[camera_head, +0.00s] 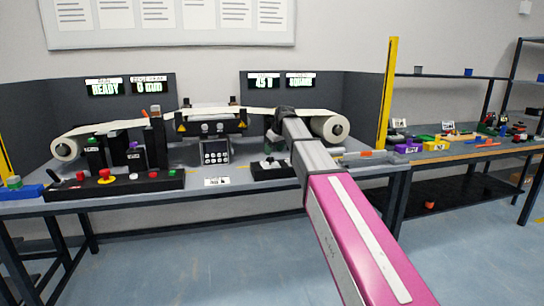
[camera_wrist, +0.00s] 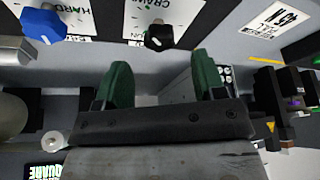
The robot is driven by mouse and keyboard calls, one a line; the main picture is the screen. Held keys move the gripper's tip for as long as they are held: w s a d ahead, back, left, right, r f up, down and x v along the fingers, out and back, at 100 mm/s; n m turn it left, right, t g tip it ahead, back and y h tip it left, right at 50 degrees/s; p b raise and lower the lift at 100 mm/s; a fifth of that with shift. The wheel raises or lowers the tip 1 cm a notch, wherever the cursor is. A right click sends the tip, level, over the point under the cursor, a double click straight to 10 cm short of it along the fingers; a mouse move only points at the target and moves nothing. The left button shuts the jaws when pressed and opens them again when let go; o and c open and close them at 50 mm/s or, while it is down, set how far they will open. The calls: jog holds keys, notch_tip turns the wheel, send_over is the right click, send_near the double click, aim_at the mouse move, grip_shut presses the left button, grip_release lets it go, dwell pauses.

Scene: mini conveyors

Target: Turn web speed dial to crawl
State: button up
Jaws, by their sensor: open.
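The web speed dial (camera_wrist: 160,37) is a black knob with a small pale mark, beside a white label reading "CRAWL", at the top middle of the wrist view. My gripper (camera_wrist: 163,78) is open, its two green fingers apart with nothing between them. The dial shows beyond the fingertips, roughly between them, and appears apart from them. In the head view my gripper (camera_head: 271,130) is above the small black control box (camera_head: 262,173) at the bench front, partly hidden by my arm. The dial cannot be made out there.
A blue knob (camera_wrist: 43,25) labelled "HARD" sits beside the dial. A white roll (camera_head: 330,129) is right of my gripper, and the web machine (camera_head: 212,122) is left and behind. A red-button panel (camera_head: 115,185) lies at the left. A second table stands right.

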jog(key=v, duration=0.6)
jog(key=shift+r, duration=0.25)
jog(key=shift+d, duration=0.15)
